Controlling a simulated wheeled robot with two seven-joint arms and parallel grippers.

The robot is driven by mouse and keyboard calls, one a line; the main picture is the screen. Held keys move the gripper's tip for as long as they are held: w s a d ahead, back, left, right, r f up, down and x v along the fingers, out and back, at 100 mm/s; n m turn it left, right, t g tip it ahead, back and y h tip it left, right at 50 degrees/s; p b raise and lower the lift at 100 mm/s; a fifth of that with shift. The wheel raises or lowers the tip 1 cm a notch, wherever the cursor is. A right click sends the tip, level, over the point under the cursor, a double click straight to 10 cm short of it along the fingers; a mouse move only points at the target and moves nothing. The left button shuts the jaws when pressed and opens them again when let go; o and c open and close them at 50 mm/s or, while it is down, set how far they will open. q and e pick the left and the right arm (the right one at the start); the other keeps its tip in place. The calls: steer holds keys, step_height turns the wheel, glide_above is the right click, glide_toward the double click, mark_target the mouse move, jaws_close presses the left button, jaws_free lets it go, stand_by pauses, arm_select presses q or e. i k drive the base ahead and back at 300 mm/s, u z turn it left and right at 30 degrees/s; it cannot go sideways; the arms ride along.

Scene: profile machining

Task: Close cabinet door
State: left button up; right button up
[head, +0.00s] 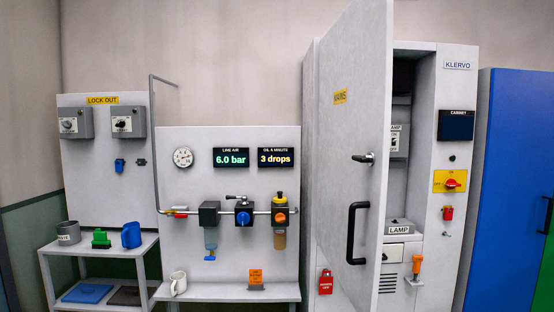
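The grey cabinet door (359,150) stands wide open in the head view, swung out towards me. Neither of my grippers is in view.
A blue locker (508,180) stands right of the cabinet. To the left are an air-line panel (225,185) with a shelf holding a white mug (178,283), and a lock-out board (85,190) above a side table (100,250).

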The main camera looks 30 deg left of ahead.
mark_target(355, 53)
steer(key=u, duration=0.55)
steer(key=i, duration=1.65)
steer(key=z, duration=2.05)
steer(key=k, duration=0.95)
steer(key=u, duration=1.2)
